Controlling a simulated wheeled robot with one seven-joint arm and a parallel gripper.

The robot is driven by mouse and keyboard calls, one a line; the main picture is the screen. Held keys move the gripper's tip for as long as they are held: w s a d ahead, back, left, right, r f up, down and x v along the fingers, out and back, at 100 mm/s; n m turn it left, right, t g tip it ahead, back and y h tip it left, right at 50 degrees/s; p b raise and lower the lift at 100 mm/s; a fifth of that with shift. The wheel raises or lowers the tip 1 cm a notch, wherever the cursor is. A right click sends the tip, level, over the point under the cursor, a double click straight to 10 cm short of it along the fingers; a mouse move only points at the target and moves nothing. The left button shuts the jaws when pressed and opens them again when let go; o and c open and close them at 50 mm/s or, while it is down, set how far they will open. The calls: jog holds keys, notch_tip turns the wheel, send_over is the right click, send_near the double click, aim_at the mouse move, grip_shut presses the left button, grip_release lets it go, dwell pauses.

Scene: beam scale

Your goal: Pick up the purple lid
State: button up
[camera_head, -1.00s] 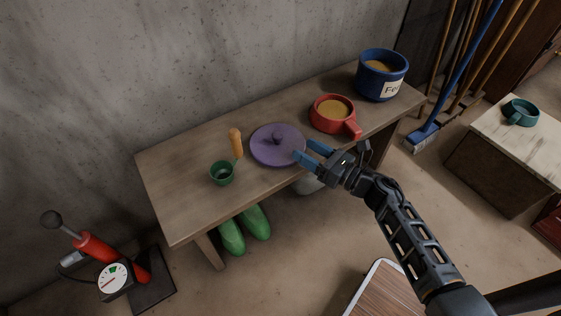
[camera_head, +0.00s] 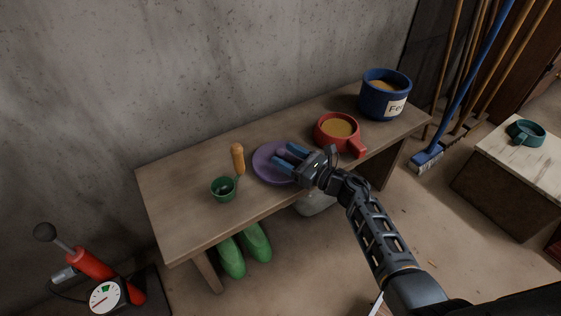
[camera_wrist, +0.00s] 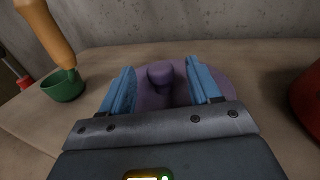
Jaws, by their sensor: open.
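The purple lid (camera_head: 267,172) lies flat on the wooden bench, between the green scoop and the red pot. Its round knob shows in the wrist view, where the lid (camera_wrist: 180,92) fills the middle. My gripper (camera_head: 284,155) is open over the lid, and its body hides much of the lid's right side in the head view. Whether the fingers touch the lid I cannot tell.
The green scoop (camera_head: 224,190) with an orange handle is left of the lid. The red pot (camera_head: 336,146) and blue pot (camera_head: 375,104) stand to the right. A concrete wall (camera_head: 200,70) rises behind the bench (camera_head: 180,215). Green boots (camera_head: 231,257) are underneath.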

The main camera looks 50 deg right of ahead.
jog(key=shift+w, duration=0.15)
jog(key=shift+c, duration=0.3)
grip_shut()
jog(key=shift+r, duration=0.1)
